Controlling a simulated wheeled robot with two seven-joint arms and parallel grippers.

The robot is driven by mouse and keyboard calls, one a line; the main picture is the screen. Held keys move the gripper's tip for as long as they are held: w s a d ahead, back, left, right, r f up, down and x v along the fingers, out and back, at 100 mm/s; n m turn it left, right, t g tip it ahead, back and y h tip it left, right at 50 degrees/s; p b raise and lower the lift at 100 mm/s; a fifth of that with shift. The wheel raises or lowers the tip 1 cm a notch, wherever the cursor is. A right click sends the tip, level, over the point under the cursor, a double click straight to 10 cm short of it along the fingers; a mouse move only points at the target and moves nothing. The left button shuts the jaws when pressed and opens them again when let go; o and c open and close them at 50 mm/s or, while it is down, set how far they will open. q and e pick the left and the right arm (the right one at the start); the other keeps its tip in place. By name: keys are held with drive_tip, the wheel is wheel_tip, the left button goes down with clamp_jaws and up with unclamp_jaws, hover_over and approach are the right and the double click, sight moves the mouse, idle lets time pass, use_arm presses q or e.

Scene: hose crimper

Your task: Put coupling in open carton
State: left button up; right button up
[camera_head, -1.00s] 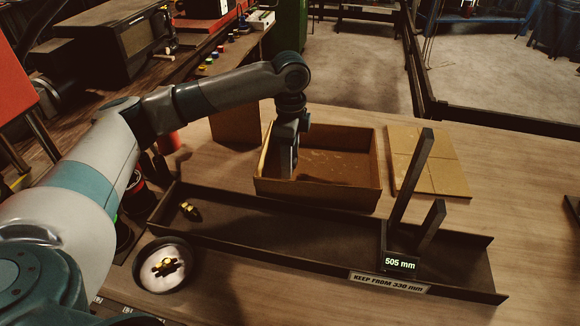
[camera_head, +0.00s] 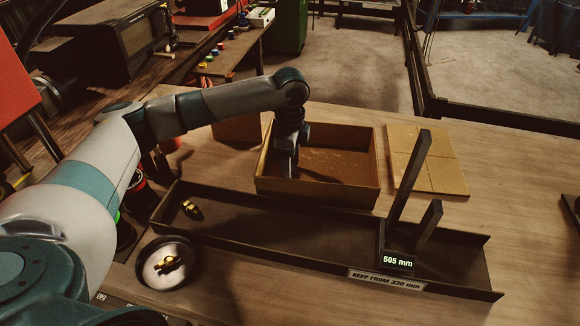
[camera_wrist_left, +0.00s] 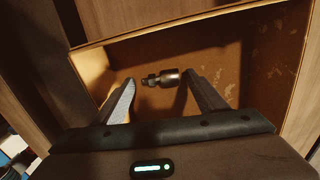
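The open carton (camera_head: 318,191) is a brown box behind the long dark tray. My left gripper (camera_head: 285,168) reaches down into its left part in the head view. In the left wrist view the fingers of my left gripper (camera_wrist_left: 158,84) stand apart inside the carton (camera_wrist_left: 262,70). A small dark metal coupling (camera_wrist_left: 163,78) lies across the space between the fingertips, with small gaps at its ends. I cannot tell whether it rests on the carton floor or just above it. The coupling is hidden in the head view. My right gripper is not in view.
The long dark tray (camera_head: 300,235) holds a brass fitting (camera_head: 190,208) and an upright gauge reading 505 mm (camera_head: 397,262). A round dish (camera_head: 160,282) holds another brass fitting (camera_head: 170,265). A flat cardboard piece (camera_head: 428,170) lies right of the carton.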

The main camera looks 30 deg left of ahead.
use_arm(q)
drive_tip(key=shift+r, duration=0.1)
drive_tip(key=shift+r+b, duration=0.3)
drive_tip(key=shift+r, duration=0.2)
wheel_tip(320, 180, up, 11)
drive_tip(key=b, duration=0.3)
idle(0.4)
